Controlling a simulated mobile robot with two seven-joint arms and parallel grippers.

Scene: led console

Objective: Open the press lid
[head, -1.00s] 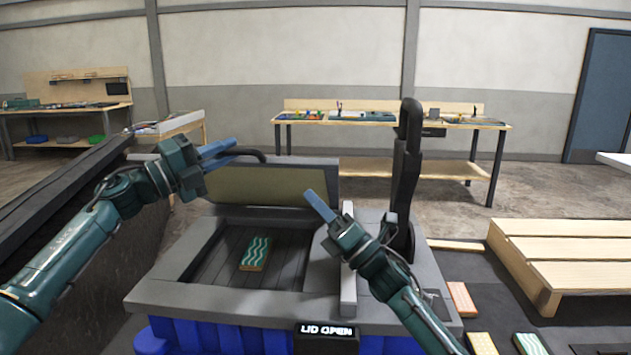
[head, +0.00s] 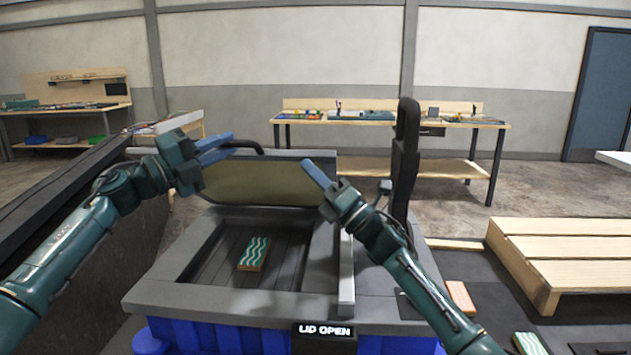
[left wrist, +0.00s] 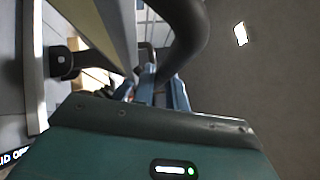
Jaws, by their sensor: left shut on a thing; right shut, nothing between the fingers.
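The press (head: 150,293) stands in front of me, grey on a blue base. Its lid (head: 265,182) stands raised at the back of the opening, and the front display (head: 325,331) reads "LID OPEN". My left gripper (head: 222,150) is shut on the black lid handle (head: 258,147) at the lid's upper left. The handle (left wrist: 190,40) also curves across the left wrist view, by the blue fingers. My right gripper (head: 313,172) is shut and empty, in the air near the lid's right edge. A green block with wavy white stripes (head: 254,253) lies in the press bed.
A black upright lever (head: 405,150) rises at the press's right side, close to my right arm. Workbenches (head: 390,118) stand far back.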

